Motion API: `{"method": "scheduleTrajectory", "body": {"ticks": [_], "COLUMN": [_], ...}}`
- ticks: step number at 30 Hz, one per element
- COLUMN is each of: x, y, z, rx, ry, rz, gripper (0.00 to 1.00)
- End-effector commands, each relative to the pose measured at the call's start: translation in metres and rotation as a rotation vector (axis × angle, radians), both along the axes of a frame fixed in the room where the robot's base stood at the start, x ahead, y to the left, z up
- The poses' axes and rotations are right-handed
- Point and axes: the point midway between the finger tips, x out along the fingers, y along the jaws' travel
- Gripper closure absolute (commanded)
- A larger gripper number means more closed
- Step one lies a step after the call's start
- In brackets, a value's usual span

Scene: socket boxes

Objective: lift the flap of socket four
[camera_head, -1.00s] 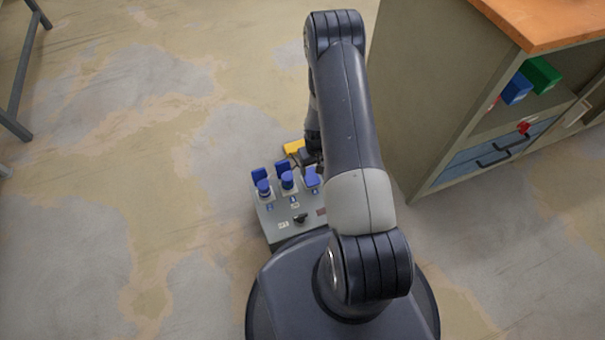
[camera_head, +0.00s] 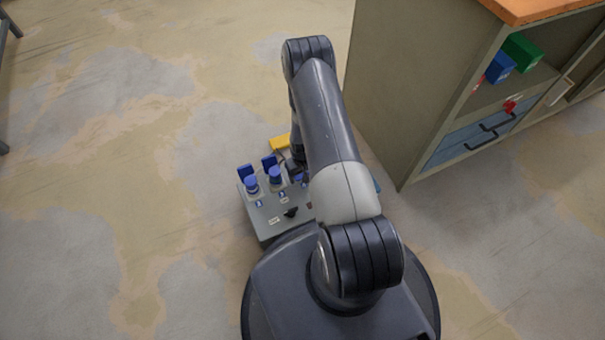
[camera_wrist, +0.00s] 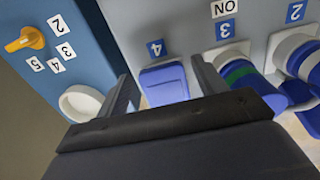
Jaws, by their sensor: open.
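The blue flap of socket four (camera_wrist: 165,84) lies flat and looks closed in the wrist view, below the blue label 4 (camera_wrist: 156,48). My gripper (camera_wrist: 161,74) is open, with one finger on each side of this flap. I cannot tell whether either finger touches it. In the head view my arm hides most of my gripper and the right part of the grey socket box (camera_head: 263,222).
Socket three's blue plug with a green band (camera_wrist: 240,72) stands close to my right finger. Left of my gripper is a blue panel (camera_wrist: 84,30) with a yellow rotary switch (camera_wrist: 25,40) and a white ring (camera_wrist: 80,102). A cabinet (camera_head: 400,100) stands to the right.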

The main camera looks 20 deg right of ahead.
Motion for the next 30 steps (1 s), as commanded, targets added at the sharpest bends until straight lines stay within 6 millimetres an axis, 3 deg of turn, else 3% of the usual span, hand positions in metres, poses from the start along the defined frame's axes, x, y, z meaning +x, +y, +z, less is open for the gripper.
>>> {"method": "scheduleTrajectory", "body": {"ticks": [5,25,30], "x": [-0.0001,-0.0002,0.0001], "y": [0.0000,0.0001,0.0002], "z": [0.0003,0.0004,0.0004], "rx": [0.000,0.000,0.000], "ry": [0.000,0.001,0.005], "rz": [0.000,0.000,0.000], "gripper": [0.41,0.96,0.97]}}
